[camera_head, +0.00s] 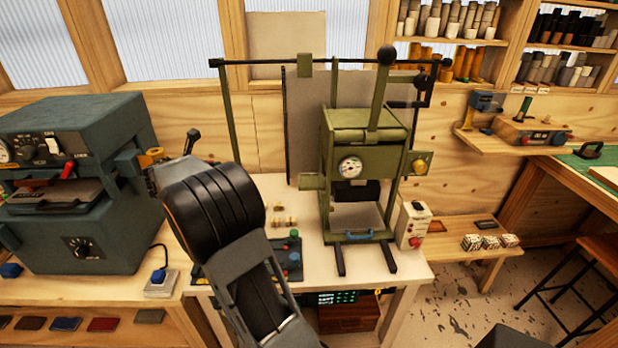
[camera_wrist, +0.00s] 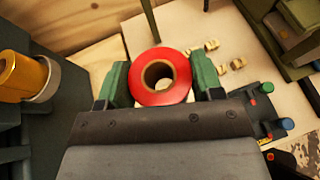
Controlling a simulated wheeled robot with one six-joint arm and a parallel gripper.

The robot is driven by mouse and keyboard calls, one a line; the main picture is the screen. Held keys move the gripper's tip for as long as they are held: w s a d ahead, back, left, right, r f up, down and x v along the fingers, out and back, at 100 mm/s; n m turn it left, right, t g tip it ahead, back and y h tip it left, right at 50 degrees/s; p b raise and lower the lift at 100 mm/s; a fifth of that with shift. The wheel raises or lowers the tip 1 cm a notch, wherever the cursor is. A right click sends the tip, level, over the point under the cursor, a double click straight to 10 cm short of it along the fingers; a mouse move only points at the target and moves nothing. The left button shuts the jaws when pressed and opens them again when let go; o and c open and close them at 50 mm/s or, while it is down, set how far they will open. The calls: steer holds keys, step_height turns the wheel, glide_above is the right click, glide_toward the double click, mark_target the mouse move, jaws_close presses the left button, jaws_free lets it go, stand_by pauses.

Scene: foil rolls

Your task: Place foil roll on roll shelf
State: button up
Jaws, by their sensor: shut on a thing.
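In the wrist view a red foil roll (camera_wrist: 143,93) with an open round core is held between the two green fingers of my gripper (camera_wrist: 162,78). The roll's end faces the camera. In the head view my arm hides the gripper and the red roll. Wall shelves (camera_head: 478,42) at the upper right hold several upright rolls in white, brown, orange, grey and black; I cannot tell which is the roll shelf. A gold roll (camera_wrist: 22,75) sits at the left of the wrist view, apart from my gripper, and shows beside the dark machine in the head view (camera_head: 151,157).
A dark blue-grey machine (camera_head: 70,190) stands on the left bench. A green press (camera_head: 365,160) stands on the middle bench, with a control box (camera_head: 413,225) beside it. Small brass pieces (camera_head: 283,221) lie on that bench. A green-topped table (camera_head: 590,165) is at right.

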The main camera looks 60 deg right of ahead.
steer(key=s+d+r+m+g+p, duration=0.2)
steer(key=s+d+r+m+g, duration=0.45)
steer(key=d+r, duration=0.55)
step_height(320, 180, up, 8)
steer(key=m+g+y+p, duration=0.1)
steer(key=m+g+p, duration=0.1)
steer(key=m+g, duration=0.3)
glide_above(310, 181)
steer(key=shift+n+g, duration=0.25)
steer(key=shift+n, duration=0.2)
step_height(310, 181, down, 27)
steer(key=shift+d+r+b, duration=0.1)
steer(key=shift+b, duration=0.8)
steer(key=shift+f, duration=0.2)
steer(key=o, duration=1)
steer(key=shift+r, duration=0.1)
